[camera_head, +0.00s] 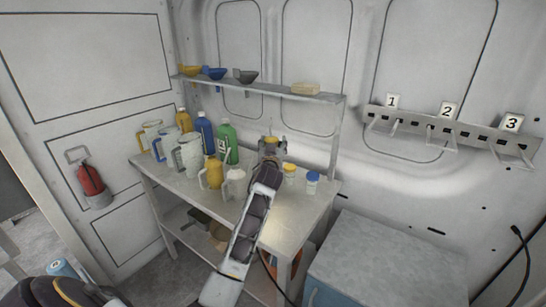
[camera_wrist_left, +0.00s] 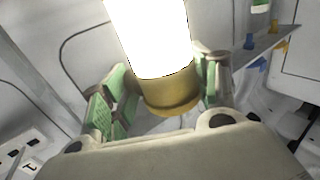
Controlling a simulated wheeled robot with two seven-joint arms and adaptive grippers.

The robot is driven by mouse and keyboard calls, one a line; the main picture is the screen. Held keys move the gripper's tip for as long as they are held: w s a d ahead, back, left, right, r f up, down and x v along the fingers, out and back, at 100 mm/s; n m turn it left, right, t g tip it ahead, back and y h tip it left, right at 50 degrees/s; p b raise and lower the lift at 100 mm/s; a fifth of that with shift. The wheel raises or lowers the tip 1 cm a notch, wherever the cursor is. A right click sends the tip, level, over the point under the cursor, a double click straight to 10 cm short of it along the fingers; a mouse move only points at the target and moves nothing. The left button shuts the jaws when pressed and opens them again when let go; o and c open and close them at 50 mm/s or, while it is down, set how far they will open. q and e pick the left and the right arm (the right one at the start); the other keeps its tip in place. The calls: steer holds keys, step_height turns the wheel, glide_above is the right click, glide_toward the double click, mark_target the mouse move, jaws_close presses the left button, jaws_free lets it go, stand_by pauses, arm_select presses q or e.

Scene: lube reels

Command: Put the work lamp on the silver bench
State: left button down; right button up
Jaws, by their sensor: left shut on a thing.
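The silver bench (camera_head: 302,212) stands against the back wall with a grey top and a lower shelf. My left gripper (camera_head: 270,150) is over the back part of the bench top. In the left wrist view its green-padded fingers are shut on the work lamp (camera_wrist_left: 150,40), a glowing white cylinder with a brownish-yellow collar (camera_wrist_left: 170,97). In the head view the lamp is mostly hidden by my gripper and arm; only a small yellow part (camera_head: 271,139) shows. I cannot tell whether the lamp touches the bench. My right gripper is not in view.
Jugs (camera_head: 190,153) and bottles, including a green bottle (camera_head: 228,145), crowd the bench's left. Two small jars (camera_head: 312,183) stand right of my arm. A shelf (camera_head: 270,91) with funnels hangs above. A grey cabinet (camera_head: 390,260) stands right. The bench's front right is clear.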

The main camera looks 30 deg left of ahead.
arm_select(q)
steer(key=shift+f, duration=2.5)
steer(key=c, duration=0.6)
jaws_free()
steer(key=shift+f, duration=0.1)
steer(key=shift+c, duration=0.2)
steer(key=shift+o, duration=1.2)
